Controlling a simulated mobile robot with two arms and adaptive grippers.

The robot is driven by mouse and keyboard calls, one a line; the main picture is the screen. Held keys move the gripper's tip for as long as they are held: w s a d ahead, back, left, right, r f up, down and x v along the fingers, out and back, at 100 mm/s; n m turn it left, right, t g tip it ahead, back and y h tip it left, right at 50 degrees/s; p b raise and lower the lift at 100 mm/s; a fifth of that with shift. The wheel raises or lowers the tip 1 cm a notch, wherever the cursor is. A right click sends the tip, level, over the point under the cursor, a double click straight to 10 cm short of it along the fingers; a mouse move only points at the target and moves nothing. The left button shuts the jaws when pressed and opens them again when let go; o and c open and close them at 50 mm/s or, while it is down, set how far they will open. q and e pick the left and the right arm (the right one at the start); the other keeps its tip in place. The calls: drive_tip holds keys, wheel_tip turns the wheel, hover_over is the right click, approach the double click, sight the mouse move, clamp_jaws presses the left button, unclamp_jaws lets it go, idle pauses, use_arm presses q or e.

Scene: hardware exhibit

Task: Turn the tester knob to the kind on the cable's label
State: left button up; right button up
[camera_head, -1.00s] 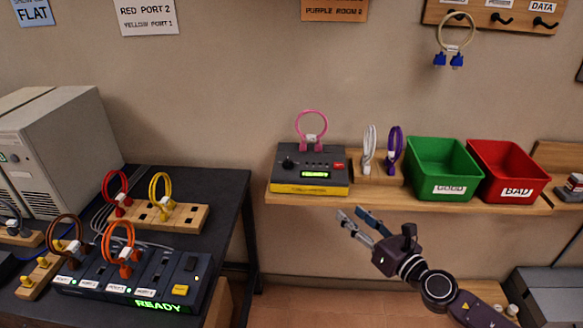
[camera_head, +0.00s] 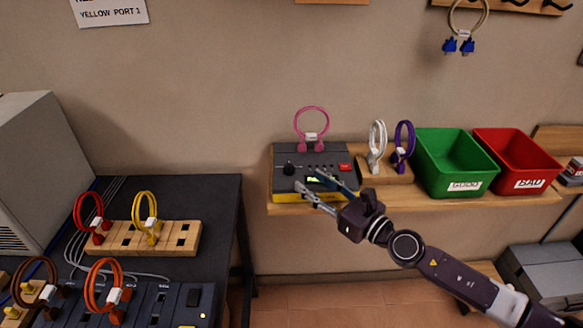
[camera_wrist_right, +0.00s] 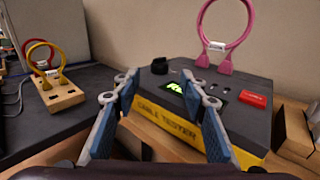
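The cable tester (camera_head: 284,184) is a dark grey box with a yellow front, on the wall shelf. Its black knob (camera_head: 289,168) is at the top left of its face; it also shows in the right wrist view (camera_wrist_right: 159,66). A pink cable (camera_head: 311,122) stands plugged into the tester's back, with a white label (camera_head: 311,136) too small to read. My right gripper (camera_head: 310,182) is open and empty just in front of the tester, its fingers spread toward the face. It partly covers the lit green screen (camera_wrist_right: 175,88). My left gripper is not in view.
A white cable (camera_head: 377,144) and a purple cable (camera_head: 404,143) stand in a wooden block right of the tester. Green (camera_head: 462,172) and red (camera_head: 520,168) bins follow along the shelf. A dark table (camera_head: 213,205) with more cables is at left.

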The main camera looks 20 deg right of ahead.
sight(293, 170)
drive_tip(key=shift+w+a+r, duration=0.2)
drive_tip(key=shift+w+r, duration=0.1)
drive_tip(key=shift+w, duration=0.15)
drive_tip(key=x, duration=0.2)
drive_tip(key=p+x, duration=0.1)
drive_tip(key=x, duration=0.1)
drive_tip(key=shift+w+a+f, duration=0.15)
drive_tip(key=shift+w+f, duration=0.1)
drive_tip(key=shift+w, duration=0.15)
drive_tip(key=shift+w+a, duration=0.25)
drive_tip(key=shift+w, duration=0.15)
